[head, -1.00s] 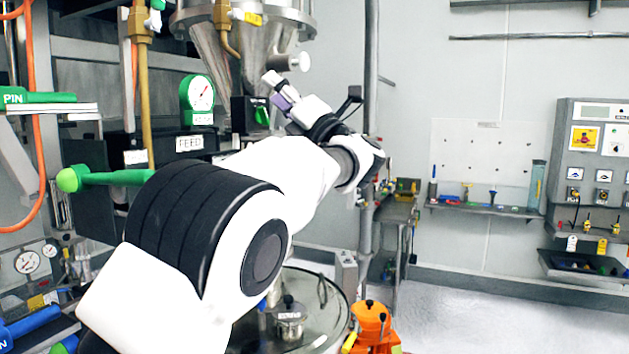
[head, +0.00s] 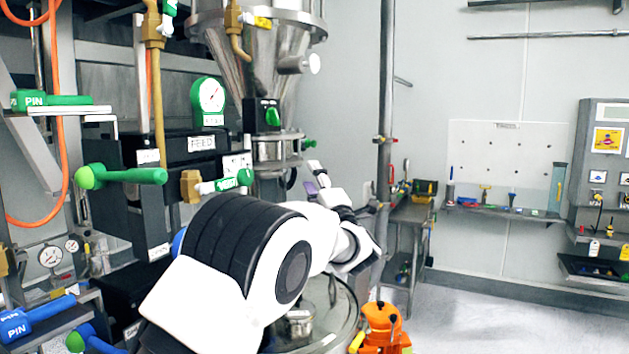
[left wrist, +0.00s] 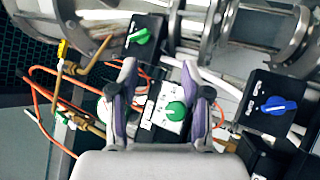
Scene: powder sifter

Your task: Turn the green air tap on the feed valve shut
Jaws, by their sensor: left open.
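Several green controls show near the FEED plate (head: 202,143), and I cannot tell for sure which is the air tap. A green knob (head: 272,115) sits on a black box below the steel hopper. A white-and-green tap (head: 225,184) with a brass fitting is lower, left of my arm. My left gripper (head: 318,181) is open, right of and below both in the head view. In the left wrist view, its purple-padded fingers (left wrist: 160,85) stand apart. A green knob on a white plate (left wrist: 175,110) appears between them; contact cannot be told. My right gripper is out of view.
A pressure gauge (head: 209,97) and a long green handle (head: 125,176) are on the left. The steel hopper (head: 255,50) stands above. A blue knob (left wrist: 277,104) is right of the fingers. An orange device (head: 381,325) is low on the right.

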